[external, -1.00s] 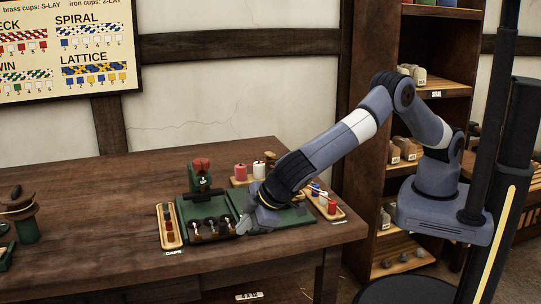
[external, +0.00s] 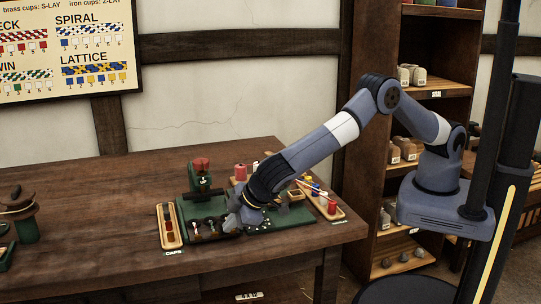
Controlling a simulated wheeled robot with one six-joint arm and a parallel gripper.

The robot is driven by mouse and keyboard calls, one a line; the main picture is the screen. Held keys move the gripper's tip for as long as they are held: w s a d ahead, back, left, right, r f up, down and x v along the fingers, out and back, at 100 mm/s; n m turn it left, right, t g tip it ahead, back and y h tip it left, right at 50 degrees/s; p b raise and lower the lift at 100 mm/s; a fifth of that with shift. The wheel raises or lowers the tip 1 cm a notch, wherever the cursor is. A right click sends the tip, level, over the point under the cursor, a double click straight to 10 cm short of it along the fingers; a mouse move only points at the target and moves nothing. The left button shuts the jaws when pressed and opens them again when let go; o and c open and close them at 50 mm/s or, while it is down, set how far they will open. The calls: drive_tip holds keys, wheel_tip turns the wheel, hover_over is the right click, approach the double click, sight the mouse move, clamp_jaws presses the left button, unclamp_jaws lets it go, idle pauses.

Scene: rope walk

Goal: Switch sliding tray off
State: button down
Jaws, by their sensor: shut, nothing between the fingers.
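A green machine (external: 286,216) stands on the table. At its front left is a dark tray-like part (external: 205,235) with several small pale and dark pieces, which looks like the sliding tray. No on or off marking on it is readable. My gripper (external: 236,223) is shut and empty, low over the machine, right beside the right end of the dark tray. Whether it touches the tray I cannot tell. The gripper and wrist hide part of the machine's middle.
A wooden caps rack (external: 170,228) stands left of the machine. A red-headed green post (external: 201,172) rises behind it. A red spool (external: 240,172) stands behind, and a wooden tray (external: 331,212) with a red spool lies at right. The table's left middle is clear.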

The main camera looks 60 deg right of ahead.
sight(213, 219)
drive_tip(key=w+d+b, duration=0.3)
drive_tip(key=w+d, duration=0.3)
drive_tip(key=shift+w+d+f+b, duration=0.15)
drive_tip(key=shift+w+b, duration=0.05)
drive_tip(key=shift+b, duration=0.1)
drive_tip(key=shift+w+d, duration=0.15)
drive_tip(key=shift+d, duration=0.1)
drive_tip(key=shift+s+a, duration=0.25)
drive_tip(key=shift+s+a+b, duration=0.85)
drive_tip(key=shift+s+b, duration=0.05)
drive_tip(key=shift+s, duration=0.25)
drive_tip(key=v, duration=1)
drive_tip(key=shift+s+a+b, duration=0.15)
drive_tip(key=shift+s+b, duration=0.1)
drive_tip(key=shift+b, duration=0.15)
